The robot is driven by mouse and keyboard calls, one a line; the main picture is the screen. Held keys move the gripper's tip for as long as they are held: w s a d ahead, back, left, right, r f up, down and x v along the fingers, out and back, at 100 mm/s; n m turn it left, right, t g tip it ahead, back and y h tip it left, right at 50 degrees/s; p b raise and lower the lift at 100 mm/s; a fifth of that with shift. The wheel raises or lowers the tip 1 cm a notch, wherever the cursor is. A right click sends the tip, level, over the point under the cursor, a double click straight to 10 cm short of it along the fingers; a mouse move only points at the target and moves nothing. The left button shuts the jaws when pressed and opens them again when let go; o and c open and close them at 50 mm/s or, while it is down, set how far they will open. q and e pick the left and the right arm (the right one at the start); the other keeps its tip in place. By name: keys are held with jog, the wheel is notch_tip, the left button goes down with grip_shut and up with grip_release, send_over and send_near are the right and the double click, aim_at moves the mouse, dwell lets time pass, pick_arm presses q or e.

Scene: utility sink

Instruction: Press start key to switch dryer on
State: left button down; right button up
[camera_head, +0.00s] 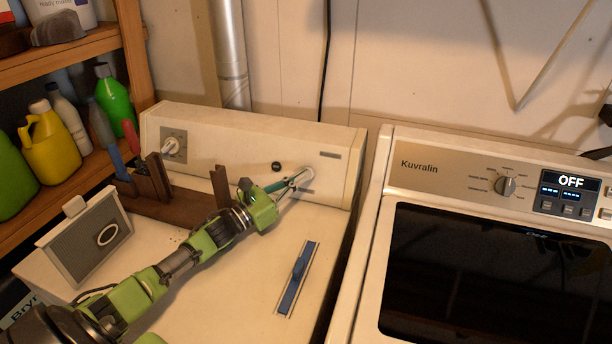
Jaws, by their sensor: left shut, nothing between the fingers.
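A white machine on the left has a raised back panel (225,140) with a dial (171,147) and a small round black button (276,166). A second machine on the right, marked Kuvralin, has a control panel (450,168) with a knob (506,187), a lit display reading OFF (570,182) and small keys below it. I cannot tell for sure which is the dryer or which key is start. My left gripper (303,178) is shut and empty at the left machine's back panel, just right of and below the black button. Whether it touches the panel is unclear. My right gripper is not in view.
A wooden holder (150,190), a grey framed screen (88,240) and a blue strip with a handle (298,278) are on the left machine's top. A wooden shelf (80,43) with bottles stands left.

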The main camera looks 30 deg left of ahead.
pick_arm(q)
jog(key=shift+w+f+b, duration=0.15)
jog(key=shift+f+b, duration=0.25)
jog(key=shift+f, duration=0.1)
jog(key=shift+d+f, duration=0.15)
dwell(0.8)
jog(key=shift+s+f, duration=0.15)
jog(key=shift+s, duration=0.2)
jog(key=shift+s+r+p, duration=0.2)
jog(key=shift+r+p, duration=0.05)
jog(key=shift+p, duration=0.25)
jog(key=s+p, duration=0.1)
jog(key=s+r+p, duration=0.2)
jog(key=s, duration=0.1)
jog(key=shift+d, duration=0.25)
dwell(0.5)
